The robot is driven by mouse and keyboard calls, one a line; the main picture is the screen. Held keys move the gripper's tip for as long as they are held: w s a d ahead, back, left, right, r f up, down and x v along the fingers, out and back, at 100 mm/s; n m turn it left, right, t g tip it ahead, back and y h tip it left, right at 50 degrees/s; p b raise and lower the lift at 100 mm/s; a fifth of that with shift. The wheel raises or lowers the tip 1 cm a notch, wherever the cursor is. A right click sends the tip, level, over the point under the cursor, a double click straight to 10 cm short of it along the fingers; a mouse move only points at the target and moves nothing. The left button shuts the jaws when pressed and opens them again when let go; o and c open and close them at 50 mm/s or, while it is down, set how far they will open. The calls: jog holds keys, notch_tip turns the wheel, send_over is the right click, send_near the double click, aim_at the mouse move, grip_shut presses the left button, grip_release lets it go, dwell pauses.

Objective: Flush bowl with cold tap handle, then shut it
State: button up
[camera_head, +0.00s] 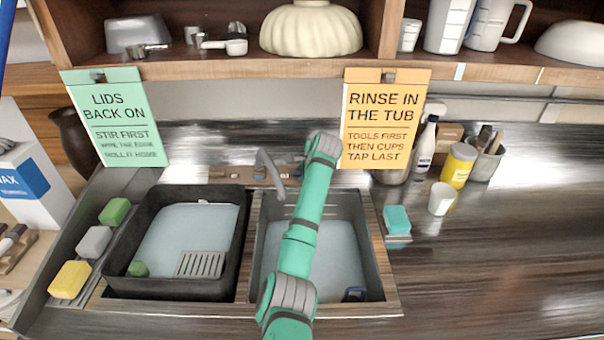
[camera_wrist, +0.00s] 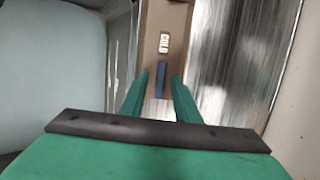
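The grey tap (camera_head: 268,168) rises from the wooden ledge behind the two basins. The right sink basin (camera_head: 372,272) holds pale blue water. In the wrist view, the blue tap handle (camera_wrist: 161,82) lies on the brown ledge below a small white label (camera_wrist: 164,43) that appears to read COLD. My gripper (camera_wrist: 160,76) is open, with a green finger on each side of the blue handle and small gaps visible; contact cannot be told. In the head view, my green arm reaches over the right basin to the ledge, and its fingertips are hidden. No running stream is visible.
A black tub (camera_head: 240,253) with water and a grate sits left. Sponges line its left side. An orange sign (camera_head: 386,118) hangs close by my wrist under the shelf (camera_head: 300,67). A white bottle (camera_head: 426,145), yellow can (camera_head: 458,166) and cup (camera_head: 441,199) stand right; the right counter front is clear.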

jog(key=shift+r, duration=0.1)
jog(key=v, duration=0.7)
jog(key=shift+s, duration=0.15)
jog(key=shift+a+r, duration=0.1)
